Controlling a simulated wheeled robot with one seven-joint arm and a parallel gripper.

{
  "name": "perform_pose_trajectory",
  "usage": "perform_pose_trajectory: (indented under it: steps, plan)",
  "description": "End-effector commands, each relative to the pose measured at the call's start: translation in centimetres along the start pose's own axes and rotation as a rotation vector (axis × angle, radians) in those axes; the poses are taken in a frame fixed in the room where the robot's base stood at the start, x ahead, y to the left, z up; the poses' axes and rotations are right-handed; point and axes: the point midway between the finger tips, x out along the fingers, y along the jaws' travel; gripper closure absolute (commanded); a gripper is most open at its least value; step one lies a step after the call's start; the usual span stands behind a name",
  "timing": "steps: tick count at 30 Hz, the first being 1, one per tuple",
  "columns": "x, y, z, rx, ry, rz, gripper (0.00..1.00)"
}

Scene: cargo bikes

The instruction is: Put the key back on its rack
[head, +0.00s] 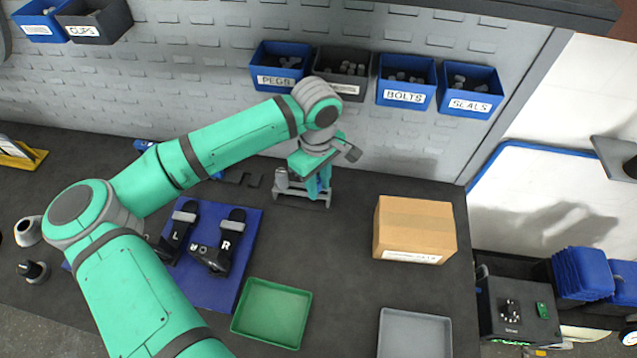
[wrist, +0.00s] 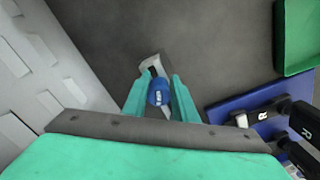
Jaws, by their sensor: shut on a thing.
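My gripper (head: 319,184) is shut on the key, whose blue, labelled head (wrist: 158,93) sits between the teal fingers in the wrist view. In the head view only a little blue of the key (head: 313,188) shows below my gripper; the rest is hidden. A small grey stand, which looks like the rack (head: 301,196), is on the dark bench right at my gripper. A pale grey piece (wrist: 151,66) shows just beyond the key in the wrist view. I cannot tell whether the key touches the rack.
A blue board (head: 211,292) with black L and R pieces lies left of my gripper. A green tray (head: 272,312), a grey tray (head: 414,334) and a cardboard box (head: 414,229) stand on the bench. Labelled bins, including bolts (head: 406,82), hang on the wall behind.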

Motion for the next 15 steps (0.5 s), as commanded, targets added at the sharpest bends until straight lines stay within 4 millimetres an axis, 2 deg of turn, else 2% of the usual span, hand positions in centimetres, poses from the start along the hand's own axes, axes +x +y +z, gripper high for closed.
perform_pose_trajectory:
  steps: [15]
  plan:
    - [1.3, 0.0, 0.0, 0.000, 0.000, -0.001, 1.00]
